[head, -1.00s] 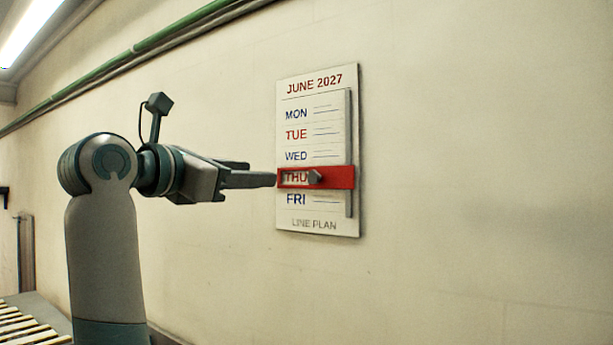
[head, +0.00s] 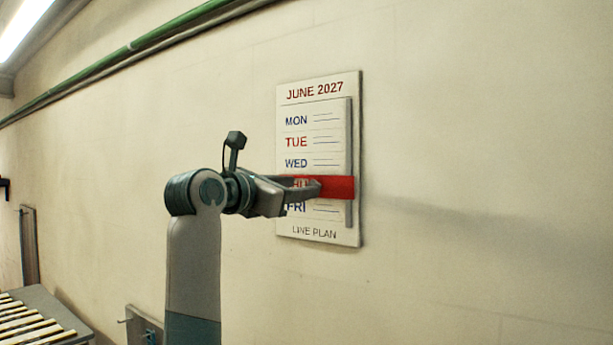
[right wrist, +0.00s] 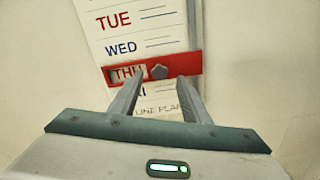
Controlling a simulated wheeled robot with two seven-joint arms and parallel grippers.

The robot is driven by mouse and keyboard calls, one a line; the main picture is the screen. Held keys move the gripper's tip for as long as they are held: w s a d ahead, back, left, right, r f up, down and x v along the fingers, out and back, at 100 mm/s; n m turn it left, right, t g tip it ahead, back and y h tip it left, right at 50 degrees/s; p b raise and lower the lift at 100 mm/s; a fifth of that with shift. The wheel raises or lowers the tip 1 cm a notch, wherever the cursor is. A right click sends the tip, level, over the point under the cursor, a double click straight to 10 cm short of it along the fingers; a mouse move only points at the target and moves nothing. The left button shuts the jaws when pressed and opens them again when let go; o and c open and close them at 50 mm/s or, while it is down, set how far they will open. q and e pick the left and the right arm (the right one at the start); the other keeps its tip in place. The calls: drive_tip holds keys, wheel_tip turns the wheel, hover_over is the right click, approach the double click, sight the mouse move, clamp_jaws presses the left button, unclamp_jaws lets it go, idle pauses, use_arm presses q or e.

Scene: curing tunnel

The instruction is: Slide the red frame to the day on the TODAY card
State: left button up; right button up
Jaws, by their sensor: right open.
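The weekly calendar board (head: 300,228) hangs on the wall, headed JUNE 2027, with rows MON to FRI. The red frame (head: 340,187) lies across the THU row; it also shows in the right wrist view (right wrist: 185,64). A grey knob (right wrist: 159,72) sticks out of the frame. My right gripper (head: 312,187) is open in front of the frame. In the right wrist view its fingertips (right wrist: 166,80) lie on either side of the knob; I cannot tell whether they touch it. The TODAY card and my left gripper are not in view.
A vertical grey rail (head: 349,120) runs down the board's right side. A slatted conveyor (head: 30,325) stands at the lower left, near a small grey panel (head: 143,325). A green pipe (head: 150,42) runs along the wall above. The wall right of the board is clear.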

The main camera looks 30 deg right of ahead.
drive_tip(key=x, duration=0.1)
drive_tip(key=p+x, duration=0.1)
drive_tip(key=shift+w+d+r, duration=0.1)
drive_tip(key=shift+d+r, duration=0.1)
drive_tip(key=shift+d, duration=0.05)
drive_tip(key=shift+x, duration=0.85)
drive_tip(key=shift+f, duration=0.2)
clamp_jaws()
drive_tip(key=shift+r, duration=0.1)
